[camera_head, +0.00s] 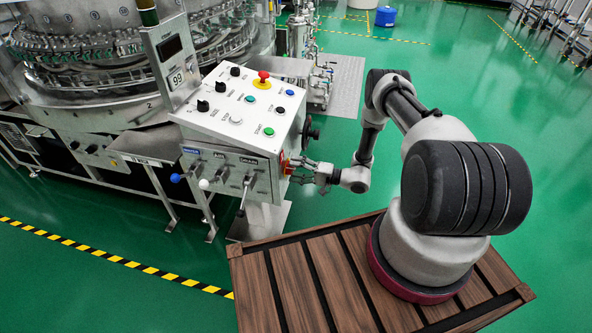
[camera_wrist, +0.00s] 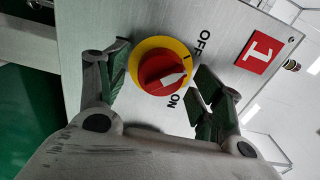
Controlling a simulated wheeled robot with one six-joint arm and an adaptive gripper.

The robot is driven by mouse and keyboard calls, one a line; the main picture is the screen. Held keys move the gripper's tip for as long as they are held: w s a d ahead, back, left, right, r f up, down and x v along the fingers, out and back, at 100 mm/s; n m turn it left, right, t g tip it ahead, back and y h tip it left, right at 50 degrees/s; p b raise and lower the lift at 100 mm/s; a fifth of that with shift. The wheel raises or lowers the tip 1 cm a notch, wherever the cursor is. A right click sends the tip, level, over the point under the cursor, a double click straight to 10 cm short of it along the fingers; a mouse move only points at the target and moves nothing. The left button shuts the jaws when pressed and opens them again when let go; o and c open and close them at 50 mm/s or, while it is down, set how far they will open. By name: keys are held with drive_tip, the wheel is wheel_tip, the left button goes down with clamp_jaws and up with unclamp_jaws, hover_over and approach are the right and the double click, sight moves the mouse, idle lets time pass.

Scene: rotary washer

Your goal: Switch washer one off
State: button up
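A red rotary knob (camera_wrist: 160,70) on a yellow ring sits on a grey metal panel face (camera_wrist: 225,35) in the wrist view. Its white mark points right, between the words OFF and ON and seemingly nearer ON. A red plate with a white 1 (camera_wrist: 259,51) is to its right. My gripper (camera_wrist: 160,84) is open, with one finger left of the knob and the other to its right, a gap showing on each side. In the head view, my gripper (camera_head: 297,171) is at the right side of the control console (camera_head: 232,120), by a small red and yellow patch.
The console's top has several buttons and a red emergency stop (camera_head: 263,76). A dark handwheel (camera_head: 308,132) sits on the same side, just above my gripper. Levers (camera_head: 246,190) stick out in front. The rotary washer (camera_head: 80,60) stands behind left. Green floor (camera_head: 480,90) is open to the right.

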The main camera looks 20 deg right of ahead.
drive_tip(key=v, duration=1.2)
idle(0.4)
